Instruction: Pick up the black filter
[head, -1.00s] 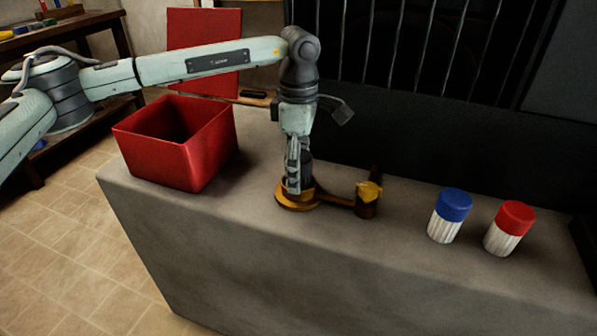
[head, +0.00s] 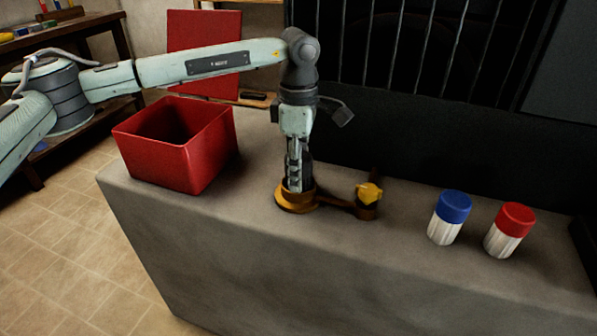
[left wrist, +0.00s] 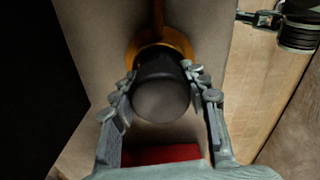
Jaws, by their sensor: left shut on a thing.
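The black filter (left wrist: 160,88) is a dark, rounded cylinder seen end-on in the left wrist view, between my left gripper's (left wrist: 160,97) two fingers. In the head view the filter (head: 308,176) stands upright, mostly hidden behind a finger. My left gripper (head: 298,186) points straight down and is shut on the filter. The filter's lower end is at an orange-yellow round base (head: 291,205) on the counter, which also shows behind it in the left wrist view (left wrist: 184,46). I cannot tell whether they touch. Part of my other arm appears at the left wrist view's upper right.
A red open bin (head: 158,160) stands left on the grey counter (head: 240,240). A brown arm joins the base to a yellow-topped post (head: 368,194). A blue-capped filter (head: 450,218) and a red-capped filter (head: 509,230) stand at right.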

